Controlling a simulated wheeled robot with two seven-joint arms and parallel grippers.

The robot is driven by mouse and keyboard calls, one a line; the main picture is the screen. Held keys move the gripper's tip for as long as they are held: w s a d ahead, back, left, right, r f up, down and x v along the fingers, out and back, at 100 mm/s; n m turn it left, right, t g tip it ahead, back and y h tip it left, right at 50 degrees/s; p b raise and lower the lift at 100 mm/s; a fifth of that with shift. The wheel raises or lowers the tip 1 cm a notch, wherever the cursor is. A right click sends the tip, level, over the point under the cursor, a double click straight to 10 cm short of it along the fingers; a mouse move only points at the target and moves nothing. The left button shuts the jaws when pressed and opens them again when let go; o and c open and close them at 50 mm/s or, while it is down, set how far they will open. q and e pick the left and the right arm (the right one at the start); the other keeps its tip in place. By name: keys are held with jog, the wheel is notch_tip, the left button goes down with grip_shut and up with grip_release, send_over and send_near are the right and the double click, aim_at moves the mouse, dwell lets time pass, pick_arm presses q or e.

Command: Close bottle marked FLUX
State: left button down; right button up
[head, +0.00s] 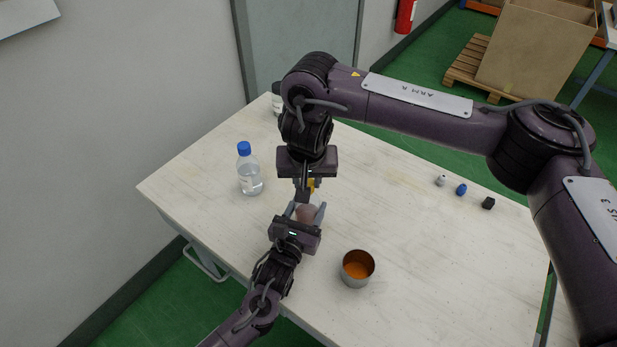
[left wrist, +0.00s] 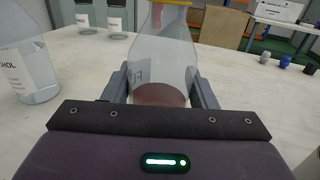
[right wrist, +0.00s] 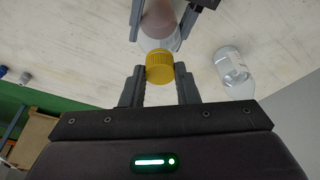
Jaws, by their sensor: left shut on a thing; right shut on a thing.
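A clear bottle (left wrist: 165,60) with brownish contents at its bottom stands upright between the fingers of my left gripper (head: 306,211), which is shut on it. The cap's edge also shows at the top of the left wrist view (left wrist: 176,3). I cannot tell whether it is threaded on. In the head view my grippers mostly hide bottle and cap.
A blue-capped bottle (head: 249,172) with a label ending in "OHOL" stands left of my grippers. A metal cup (head: 357,268) with orange contents stands at the front. White (head: 441,180), blue (head: 461,189) and black (head: 488,203) caps lie at right. More bottles (left wrist: 88,18) stand behind.

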jog(key=shift+m, duration=0.6)
jog(key=o, duration=0.9)
jog(key=shift+o, duration=0.2)
jog(key=shift+r, duration=2.25)
jog(key=shift+c, duration=0.4)
